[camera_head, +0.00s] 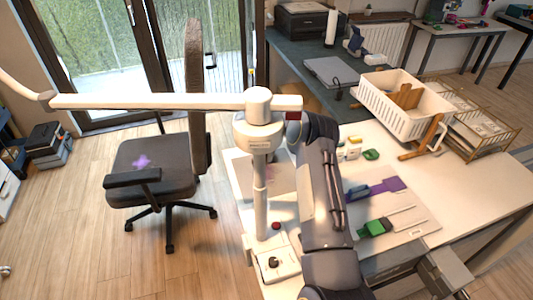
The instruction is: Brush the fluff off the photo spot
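A pale flat sheet (243,178) lies on the white table left of my arm; it may be the photo spot. A faint pinkish patch shows near the lamp post, too blurred to call fluff. A dark arm of mine (325,195), seemingly the right one, reaches from the bottom edge over the table. Its far end goes behind the white lamp joint, and its fingers are hidden. My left gripper is outside the picture. I cannot make out a brush.
A white jointed lamp stand (260,195) rises close left of my arm, its boom stretching left. A mat (415,216) holds a purple piece (388,187) and a green clip (375,228). A white basket (387,115) stands behind. An office chair (150,170) is left.

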